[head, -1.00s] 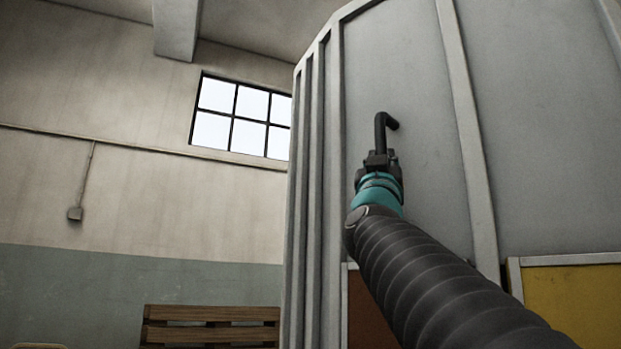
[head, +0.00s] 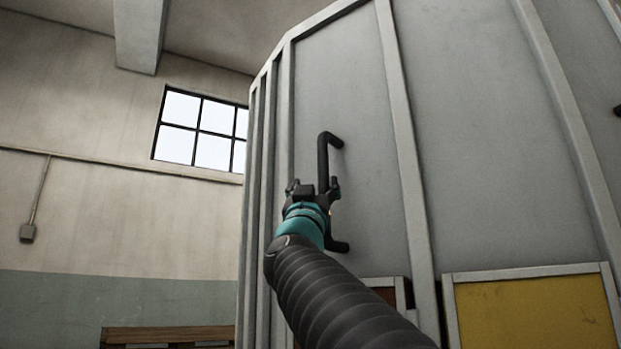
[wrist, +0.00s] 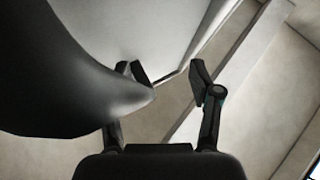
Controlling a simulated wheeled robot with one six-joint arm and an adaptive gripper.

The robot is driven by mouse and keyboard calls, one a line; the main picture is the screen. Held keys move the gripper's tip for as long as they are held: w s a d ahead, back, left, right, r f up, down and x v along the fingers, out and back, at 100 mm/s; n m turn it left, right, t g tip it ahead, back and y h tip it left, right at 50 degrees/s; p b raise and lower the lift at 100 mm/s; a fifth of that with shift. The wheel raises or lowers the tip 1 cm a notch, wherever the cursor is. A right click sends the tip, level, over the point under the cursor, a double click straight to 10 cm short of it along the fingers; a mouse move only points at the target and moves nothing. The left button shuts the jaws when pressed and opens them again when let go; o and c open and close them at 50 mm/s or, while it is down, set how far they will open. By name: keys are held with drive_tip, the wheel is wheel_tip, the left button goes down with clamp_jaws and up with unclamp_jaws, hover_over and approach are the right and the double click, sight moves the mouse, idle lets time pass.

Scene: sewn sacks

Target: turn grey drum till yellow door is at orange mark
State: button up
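The grey drum (head: 480,130) fills the right of the head view, with upright ribs between its flat panels. A black bar handle (head: 324,155) stands on one panel, its upper and lower ends in sight. The yellow door (head: 535,315) is low on the drum at lower right, in a pale frame. My gripper (head: 313,186) is at the handle's middle, overlapping it in the head view. In the wrist view, its fingers (wrist: 170,77) are spread with nothing between them, and a large dark curved shape, probably the handle, passes at left. I see no orange mark.
A rust-brown door (head: 385,294) shows partly behind my arm, left of the yellow door. A wooden pallet-like stack (head: 165,336) stands low at left. The wall behind has a window (head: 200,130) and a small box (head: 27,232). Another dark piece shows at the right edge.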

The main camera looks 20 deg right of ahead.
drive_tip(key=shift+a, duration=0.15)
drive_tip(key=v, duration=1.2)
drive_tip(key=shift+a, duration=0.35)
drive_tip(key=shift+s+d, duration=0.15)
drive_tip(key=shift+d, duration=0.1)
